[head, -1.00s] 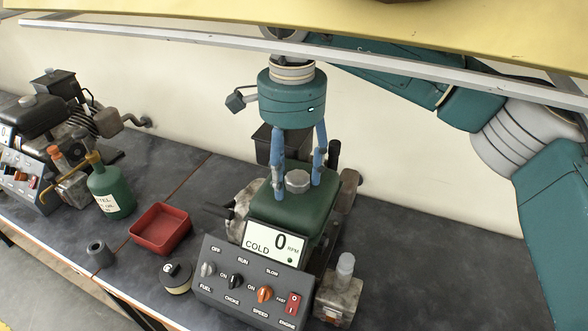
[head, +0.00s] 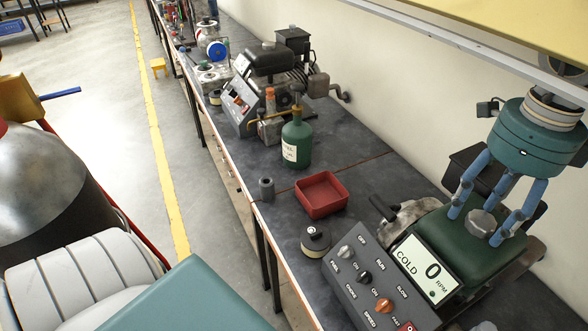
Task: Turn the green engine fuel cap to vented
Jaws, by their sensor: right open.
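The green engine (head: 452,238) stands on the bench at the right, with a green tank and a panel reading COLD and 0 RPM. Its grey, lobed fuel cap (head: 482,223) sits on top of the tank. My right gripper (head: 478,226) is pointing down over the tank with its blue fingers spread on either side of the cap. I see a gap between fingers and cap and cannot tell any contact. No vent marking on the cap is legible. My left gripper is out of view; part of my arm shows at lower left.
A second, black engine (head: 270,62) is farther back. A yellow shelf (head: 480,25) overhangs the bench.

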